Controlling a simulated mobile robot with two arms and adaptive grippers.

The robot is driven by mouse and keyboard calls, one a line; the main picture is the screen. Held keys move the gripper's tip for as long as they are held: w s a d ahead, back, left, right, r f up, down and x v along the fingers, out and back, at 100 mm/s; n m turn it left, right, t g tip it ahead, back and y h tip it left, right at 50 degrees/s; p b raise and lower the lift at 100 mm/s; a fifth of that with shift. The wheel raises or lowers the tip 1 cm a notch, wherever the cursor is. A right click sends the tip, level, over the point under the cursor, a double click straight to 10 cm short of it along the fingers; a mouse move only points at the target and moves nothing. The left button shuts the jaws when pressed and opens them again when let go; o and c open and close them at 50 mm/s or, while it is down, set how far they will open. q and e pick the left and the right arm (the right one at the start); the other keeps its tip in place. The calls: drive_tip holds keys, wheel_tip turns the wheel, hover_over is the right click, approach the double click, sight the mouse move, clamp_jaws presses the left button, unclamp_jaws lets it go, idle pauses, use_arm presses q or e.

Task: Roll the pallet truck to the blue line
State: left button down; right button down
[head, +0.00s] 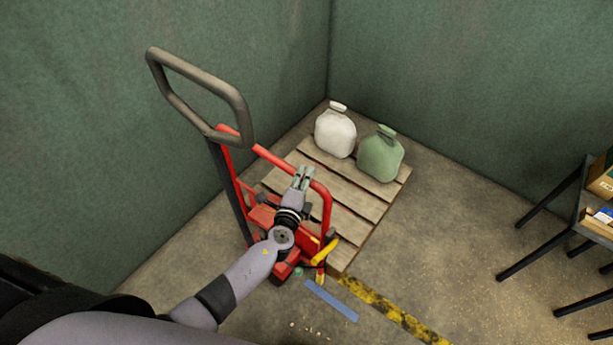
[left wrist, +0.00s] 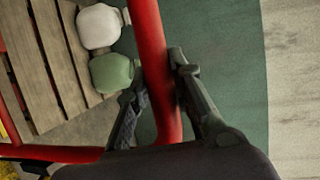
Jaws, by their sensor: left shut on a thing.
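The pallet truck (head: 263,217) is red with a tall grey loop handle (head: 205,92) and a red push bar (head: 284,165). Its forks are under a wooden pallet (head: 345,190) bearing a white sack (head: 335,132) and a green sack (head: 380,155). The blue line (head: 331,300) is a short strip on the floor just in front of the truck's near end. My left gripper (head: 302,178) is at the push bar, and in the left wrist view its fingers (left wrist: 158,90) are on either side of the red bar (left wrist: 157,65), closed on it. My right gripper is not in view.
Green walls meet in a corner behind the pallet. A yellow and black floor stripe (head: 392,309) runs to the lower right. A dark-legged table or shelf (head: 575,215) with boxes stands at the right edge. Floor between it and the pallet is clear.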

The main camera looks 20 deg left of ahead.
use_arm(q)
drive_tip(key=s, duration=0.2)
drive_tip(key=s+a, duration=0.1)
drive_tip(key=shift+s+a+r, duration=0.1)
drive_tip(key=shift+s+a, duration=0.1)
drive_tip(key=shift+s, duration=0.15)
drive_tip(key=c, duration=1.8)
unclamp_jaws()
drive_tip(key=shift+w, duration=0.1)
drive_tip(key=shift+o, duration=1.3)
drive_tip(key=shift+w+d+f, duration=0.2)
drive_tip(key=shift+w+f, duration=0.05)
drive_tip(key=shift+w, duration=0.25)
drive_tip(key=shift+o, duration=0.6)
drive_tip(key=s+r, duration=0.2)
drive_tip(key=s, duration=1)
drive_tip(key=shift+d+r, duration=0.25)
drive_tip(key=shift+d, duration=0.05)
drive_tip(key=shift+s, duration=0.1)
